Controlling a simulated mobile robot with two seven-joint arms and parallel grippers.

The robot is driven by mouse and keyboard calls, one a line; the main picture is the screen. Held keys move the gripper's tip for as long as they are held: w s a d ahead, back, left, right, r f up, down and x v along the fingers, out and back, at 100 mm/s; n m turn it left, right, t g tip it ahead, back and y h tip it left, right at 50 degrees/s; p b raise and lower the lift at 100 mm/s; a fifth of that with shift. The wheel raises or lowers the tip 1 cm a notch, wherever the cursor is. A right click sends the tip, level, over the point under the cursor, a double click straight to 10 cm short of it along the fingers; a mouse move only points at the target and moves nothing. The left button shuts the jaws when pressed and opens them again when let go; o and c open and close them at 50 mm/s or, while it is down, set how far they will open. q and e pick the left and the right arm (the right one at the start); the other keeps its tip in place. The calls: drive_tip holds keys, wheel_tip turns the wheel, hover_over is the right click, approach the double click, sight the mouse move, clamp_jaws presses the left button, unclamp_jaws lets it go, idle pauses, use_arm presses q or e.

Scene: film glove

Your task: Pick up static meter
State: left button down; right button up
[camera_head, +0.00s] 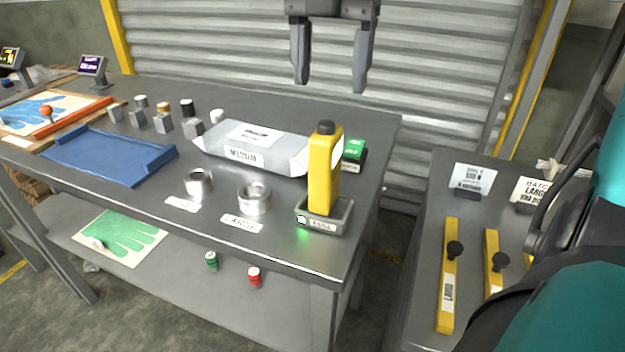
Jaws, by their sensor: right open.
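The static meter, as far as I can tell the yellow upright device with a dark cap (324,172), stands in a grey cradle (336,226) near the right front corner of the metal table. A green light glows at the cradle's front. My right gripper (332,86) hangs at the top of the view, above the table's back edge and higher in the picture than the meter. Its two fingers are apart and pointing down, with nothing between them. My left gripper is not in view.
Two metal rings (198,184) stand to the front left. A blue tray (105,155) lies further left. A side table (430,240) carries yellow bars.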

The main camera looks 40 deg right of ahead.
sight(331, 121)
wheel_tip(331, 121, down, 7)
drive_tip(key=shift+s+f+b, duration=0.15)
drive_tip(key=shift+b, duration=0.35)
drive_tip(key=f, duration=0.5)
drive_tip(key=shift+a, duration=0.3)
drive_tip(key=shift+f, duration=0.2)
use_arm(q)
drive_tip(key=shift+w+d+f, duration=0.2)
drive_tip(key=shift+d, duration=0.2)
use_arm(e)
drive_tip(key=shift+c, duration=0.2)
drive_tip(key=c, duration=0.6)
clamp_jaws()
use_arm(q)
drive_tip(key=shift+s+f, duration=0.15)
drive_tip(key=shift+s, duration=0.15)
use_arm(e)
drive_tip(key=shift+r, duration=0.15)
